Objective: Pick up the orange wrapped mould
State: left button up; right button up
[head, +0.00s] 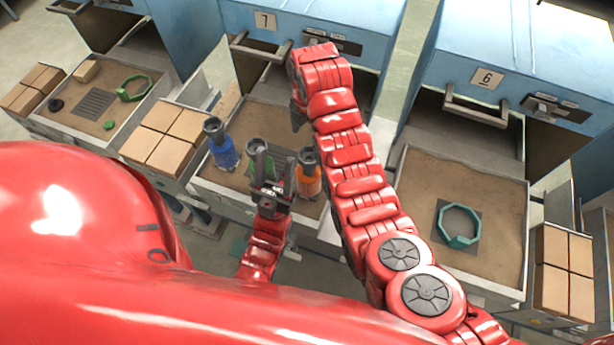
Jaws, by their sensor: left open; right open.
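The orange wrapped mould (308,178) stands upright in the sand tray (216,192) below the blue unit marked 7. It has a dark round top, and my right arm passes close to its right. My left gripper (273,166) is open just left of the orange mould, its fingers pointing away from me. It overlaps the green wrapped mould (258,146) and partly hides it. I cannot tell whether it touches either mould. The blue wrapped mould (222,146) stands at the left. My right arm rises through the middle, and its gripper cannot be made out.
A sand tray with a green ring (458,225) lies at right under unit 6. Cardboard boxes (166,136) stand between the left trays, and more boxes (564,270) stand at far right.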

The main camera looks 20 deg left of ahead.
jog(key=b, duration=0.8)
send_over(309, 159)
jog(key=s, duration=0.1)
notch_tip(309, 159, down, 9)
jog(key=shift+d+r, duration=0.1)
jog(key=shift+f+p, duration=0.7)
jog(key=shift+f, duration=0.4)
jog(key=shift+w+f+p, duration=0.15)
jog(key=shift+f+p, duration=0.5)
jog(key=shift+p, duration=0.2)
jog(key=shift+w+f, duration=0.25)
jog(key=shift+f, duration=1.8)
